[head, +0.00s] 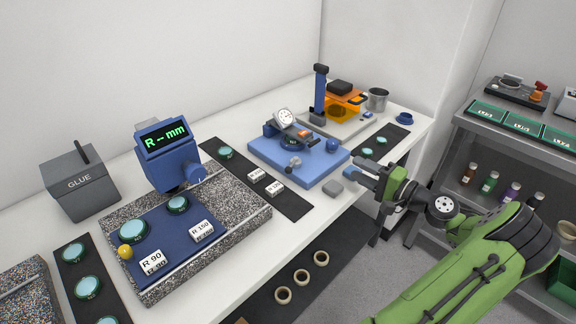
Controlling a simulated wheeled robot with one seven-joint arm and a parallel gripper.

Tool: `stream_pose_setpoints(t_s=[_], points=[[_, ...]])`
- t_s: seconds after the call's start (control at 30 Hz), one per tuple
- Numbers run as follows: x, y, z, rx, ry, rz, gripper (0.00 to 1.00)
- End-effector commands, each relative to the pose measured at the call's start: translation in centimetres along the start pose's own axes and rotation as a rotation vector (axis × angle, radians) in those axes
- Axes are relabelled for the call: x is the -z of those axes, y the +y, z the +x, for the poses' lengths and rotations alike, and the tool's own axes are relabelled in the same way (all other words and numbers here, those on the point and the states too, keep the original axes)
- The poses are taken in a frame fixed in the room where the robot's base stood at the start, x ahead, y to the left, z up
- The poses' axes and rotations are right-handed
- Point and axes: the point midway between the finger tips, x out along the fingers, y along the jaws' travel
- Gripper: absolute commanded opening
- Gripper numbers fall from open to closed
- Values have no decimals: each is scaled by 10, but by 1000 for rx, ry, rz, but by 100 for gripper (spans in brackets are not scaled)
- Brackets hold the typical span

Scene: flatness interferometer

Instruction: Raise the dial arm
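The dial gauge (283,118) has a round white face and stands on a blue base plate (263,157) in the middle of the bench in the head view. A dark blue mount (270,130) sits beside the dial, and a small lever with a pale round end (293,163) is at the plate's front. I cannot tell clearly which part is the dial arm. My gripper (361,174) is to the right of the plate, near the bench's front edge. Its fingers look apart and empty, and it does not touch the dial.
A granite slab (245,222) with a display head (165,141) is at left. Shelving (466,148) stands at right.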

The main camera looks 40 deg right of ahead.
Motion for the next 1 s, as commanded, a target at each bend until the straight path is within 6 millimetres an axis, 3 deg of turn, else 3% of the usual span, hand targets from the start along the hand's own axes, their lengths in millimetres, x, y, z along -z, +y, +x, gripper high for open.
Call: stream_pose_setpoints(t_s=[0.07, 0.17, 0.7, 0.83, 1.0], points=[[9, 3, -11, 43, 34, 14, 39], [10, 1, -4, 49, 35, 15, 39], [12, -4, 124, 44, 31, 14, 39], [13, -5, 140, 42, 32, 15, 39], [14, -6, 145, 41, 35, 15, 39]])
